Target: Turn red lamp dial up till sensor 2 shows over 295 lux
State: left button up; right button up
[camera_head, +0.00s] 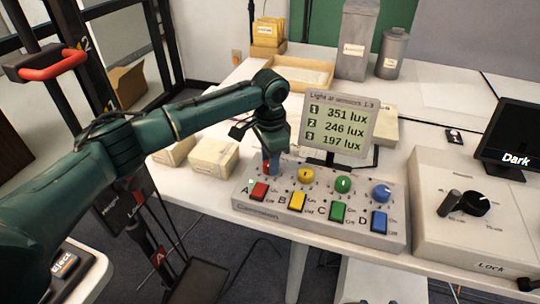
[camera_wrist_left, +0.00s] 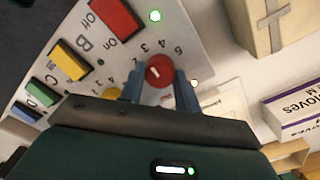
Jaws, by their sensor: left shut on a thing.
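The red dial (camera_wrist_left: 159,70) is at one end of the grey control panel (camera_head: 325,228), with printed numbers around it. In the head view my gripper mostly hides it. My left gripper (camera_wrist_left: 159,82) is shut on the red dial, one blue finger on each side; it also shows in the head view (camera_head: 270,160), pointing down. The display (camera_head: 338,127) behind the panel reads 351 lux for sensor 1, 246 lux for sensor 2 and 197 lux for sensor 3. My right gripper is not in view.
Yellow (camera_head: 305,175), green (camera_head: 343,184) and blue (camera_head: 382,192) dials share the panel. Red (camera_head: 259,192), yellow (camera_head: 297,202), green and blue switches stand in front of them. A box with a black knob (camera_head: 475,203) is at right. Pale boxes (camera_head: 214,157) lie left of the panel.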

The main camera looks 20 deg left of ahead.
pick_arm(q)
jog(key=shift+r+m+p, duration=0.25)
jog(key=shift+m+p, duration=0.05)
jog(key=shift+p, duration=0.15)
jog(key=shift+m+p, duration=0.3)
jog(key=shift+p, duration=0.25)
jog(key=m+p, duration=0.3)
jog(key=shift+f+m+p, duration=0.2)
jog(key=shift+m+p, duration=0.85)
jog(key=shift+m, duration=0.45)
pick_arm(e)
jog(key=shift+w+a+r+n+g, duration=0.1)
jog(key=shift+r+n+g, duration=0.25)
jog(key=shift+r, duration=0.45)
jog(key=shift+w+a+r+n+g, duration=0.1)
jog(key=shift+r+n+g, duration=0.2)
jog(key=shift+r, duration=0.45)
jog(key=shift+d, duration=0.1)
pick_arm(q)
jog(key=o, duration=1)
jog(key=shift+c, duration=0.2)
